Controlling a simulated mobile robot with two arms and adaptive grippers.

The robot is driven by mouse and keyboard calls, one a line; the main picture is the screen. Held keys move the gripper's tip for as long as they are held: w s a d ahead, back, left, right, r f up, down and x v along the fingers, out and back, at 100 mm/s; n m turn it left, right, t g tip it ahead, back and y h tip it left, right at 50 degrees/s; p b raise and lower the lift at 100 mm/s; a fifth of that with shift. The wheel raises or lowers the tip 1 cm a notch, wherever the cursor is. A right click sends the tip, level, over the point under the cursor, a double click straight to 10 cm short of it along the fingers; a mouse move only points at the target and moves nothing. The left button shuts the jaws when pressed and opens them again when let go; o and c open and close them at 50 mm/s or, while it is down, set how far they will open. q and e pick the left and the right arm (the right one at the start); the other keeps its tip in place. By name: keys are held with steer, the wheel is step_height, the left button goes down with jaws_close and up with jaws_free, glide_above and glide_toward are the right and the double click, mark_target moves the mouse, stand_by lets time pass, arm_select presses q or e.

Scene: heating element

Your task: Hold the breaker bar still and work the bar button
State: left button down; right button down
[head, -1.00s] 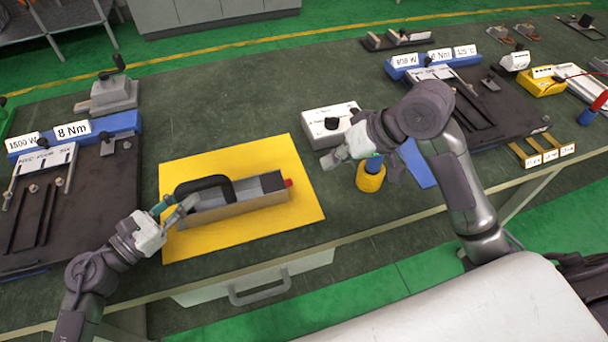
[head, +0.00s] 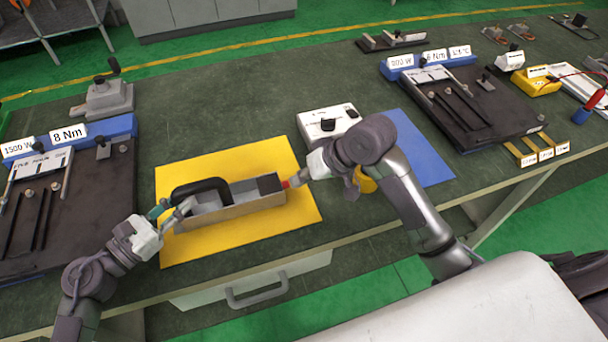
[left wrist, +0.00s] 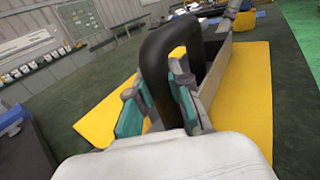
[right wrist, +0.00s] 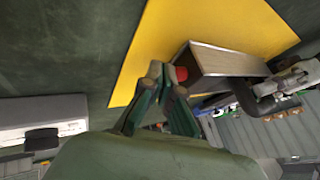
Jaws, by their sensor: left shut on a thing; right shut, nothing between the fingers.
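The breaker bar (head: 240,209) is a long grey box with a wood-toned side, lying on the yellow mat (head: 285,150). Its black loop handle (head: 203,186) rises at the left end, and a red button (head: 286,184) sticks out of the right end. My left gripper (head: 173,210) is shut on the handle; the left wrist view shows its teal fingers around one leg of the handle (left wrist: 160,60). My right gripper (head: 298,181) is shut and empty, its tips at the red button (right wrist: 181,74). I cannot tell whether they touch or press it.
A white box with a black knob (head: 309,119) stands behind my right gripper. A yellow object (head: 367,184) is partly hidden by my right arm, beside a blue mat (head: 425,160). Dark fixtures stand at the left (head: 95,205) and right (head: 500,118). Bench behind the yellow mat is clear.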

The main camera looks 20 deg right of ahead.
steer(key=shift+a, duration=1.25)
arm_select(q)
steer(key=shift+d, duration=0.1)
steer(key=shift+s, duration=0.1)
arm_select(e)
steer(key=shift+s+r, duration=0.1)
steer(key=shift+r, duration=0.05)
steer(key=v, duration=1)
steer(key=shift+d, duration=0.3)
arm_select(q)
steer(key=c, duration=1)
jaws_free()
steer(key=shift+a, duration=0.2)
